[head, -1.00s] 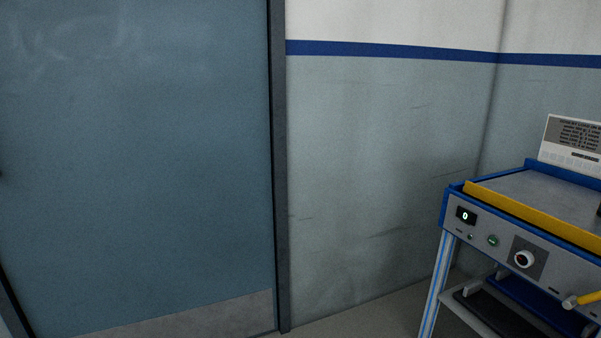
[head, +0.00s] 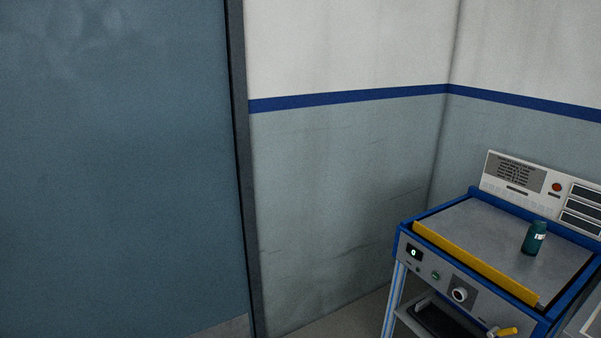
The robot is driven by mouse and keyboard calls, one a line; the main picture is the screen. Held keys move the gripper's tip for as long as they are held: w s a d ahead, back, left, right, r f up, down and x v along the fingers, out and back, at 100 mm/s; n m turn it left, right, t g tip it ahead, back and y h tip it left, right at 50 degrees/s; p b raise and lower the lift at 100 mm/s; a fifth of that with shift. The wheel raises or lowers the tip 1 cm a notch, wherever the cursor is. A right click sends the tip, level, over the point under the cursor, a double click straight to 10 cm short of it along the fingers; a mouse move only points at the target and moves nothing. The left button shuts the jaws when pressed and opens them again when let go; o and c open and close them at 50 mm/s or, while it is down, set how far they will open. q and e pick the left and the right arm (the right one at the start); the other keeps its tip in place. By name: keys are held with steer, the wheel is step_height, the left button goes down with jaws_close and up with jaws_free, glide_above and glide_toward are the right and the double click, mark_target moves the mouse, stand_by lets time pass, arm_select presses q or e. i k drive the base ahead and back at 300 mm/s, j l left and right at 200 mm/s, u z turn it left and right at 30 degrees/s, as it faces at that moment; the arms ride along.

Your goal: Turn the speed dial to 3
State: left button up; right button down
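The speed dial (head: 460,295) is a round knob with a white face and dark rim on a dark square plate, on the front panel of a blue and grey machine (head: 470,232) at the lower right. I cannot read its markings from here. A small black display (head: 414,253) to its left shows a green-white 0. A green button (head: 435,275) sits between display and dial. Neither of my grippers is in view.
A teal bottle (head: 534,238) stands on the machine's grey top, behind a yellow bar (head: 470,262). A yellow-handled lever (head: 507,331) sticks out right of the dial. A back panel (head: 515,175) carries a red button (head: 557,187). A blue-grey door (head: 120,170) fills the left.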

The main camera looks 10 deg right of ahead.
mark_target(460, 294)
steer(key=z, duration=0.4)
steer(key=k+z, duration=0.15)
steer(key=z, duration=0.7)
steer(key=i+j, duration=0.15)
steer(key=j, duration=0.2)
steer(key=i+j+z, duration=0.15)
steer(key=j, duration=0.6)
steer(key=i+z, duration=0.05)
steer(key=i, duration=0.05)
